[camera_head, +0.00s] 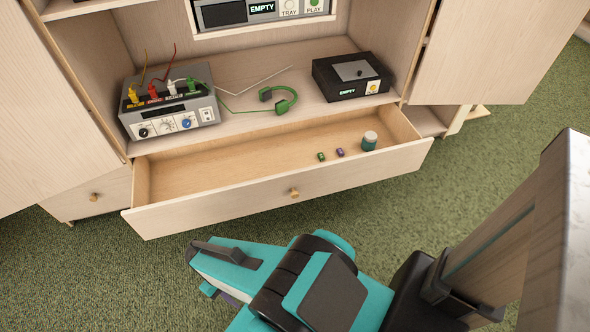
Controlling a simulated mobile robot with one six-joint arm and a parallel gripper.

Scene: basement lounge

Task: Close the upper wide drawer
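The wide wooden drawer (225,207) is pulled out of the cabinet, below the shelf with the devices. Its front has a round brass knob (294,193) in the middle. Inside, toward the right end, are a small green item (321,157), a small purple item (340,152) and a teal jar (369,142) with a pale lid. My teal and black arm reaches in from the lower right. My gripper (203,277) is at its left end, in front of and below the drawer front, apart from the knob. Its fingertips are mostly hidden.
A grey device (170,108) with coloured plugs, a green headset (283,100) and a black box (350,76) stand on the shelf above the drawer. Cabinet doors stand open at left (40,110) and right (490,50). Green carpet (100,265) in front is clear.

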